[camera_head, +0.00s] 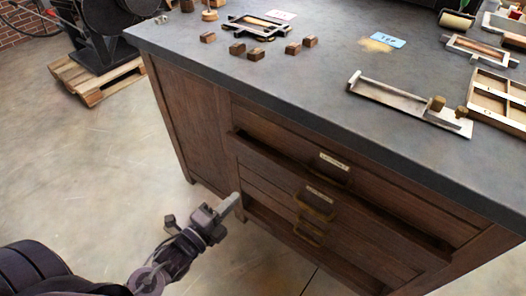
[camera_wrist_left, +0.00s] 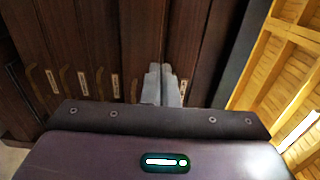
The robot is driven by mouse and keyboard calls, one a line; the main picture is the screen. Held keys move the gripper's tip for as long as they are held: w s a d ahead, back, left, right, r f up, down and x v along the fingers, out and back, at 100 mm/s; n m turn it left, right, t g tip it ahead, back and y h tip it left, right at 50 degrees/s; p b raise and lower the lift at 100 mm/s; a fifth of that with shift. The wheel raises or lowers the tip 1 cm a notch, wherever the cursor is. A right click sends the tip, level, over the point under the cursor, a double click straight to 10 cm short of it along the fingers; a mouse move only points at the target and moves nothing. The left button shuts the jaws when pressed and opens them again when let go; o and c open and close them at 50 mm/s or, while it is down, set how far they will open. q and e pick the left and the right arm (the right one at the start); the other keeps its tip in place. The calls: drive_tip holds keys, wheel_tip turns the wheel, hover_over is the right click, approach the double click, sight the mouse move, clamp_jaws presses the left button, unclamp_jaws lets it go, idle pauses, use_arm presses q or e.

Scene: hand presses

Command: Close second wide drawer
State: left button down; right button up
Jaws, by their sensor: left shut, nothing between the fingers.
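The second wide drawer (camera_head: 275,168) is a dark wood front with a label and brass handle (camera_head: 315,208). It stands out from the cabinet, with a dark gap along its top edge under the top drawer (camera_head: 290,136). My left gripper (camera_head: 236,199) is shut and empty, in front of the cabinet near the left ends of the drawer fronts. In the left wrist view its fingers (camera_wrist_left: 163,84) are together and point at dark wood; I cannot tell whether they touch it. Brass handles and labels show left of the fingers there. My right gripper is not in view.
The cabinet's grey top (camera_head: 300,75) carries small wooden blocks (camera_head: 254,54), a long tray (camera_head: 400,100) and a compartment tray (camera_head: 495,100). A pallet (camera_head: 95,80) with a black press stands at the back left. The concrete floor left of the cabinet is clear.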

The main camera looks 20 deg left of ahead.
sight(271, 162)
use_arm(q)
drive_tip(key=b+x, duration=0.1)
drive_tip(key=x, duration=1.2)
drive_tip(key=shift+w+d+f, duration=0.1)
drive_tip(key=shift+w+d, duration=0.05)
drive_tip(key=shift+d, duration=0.1)
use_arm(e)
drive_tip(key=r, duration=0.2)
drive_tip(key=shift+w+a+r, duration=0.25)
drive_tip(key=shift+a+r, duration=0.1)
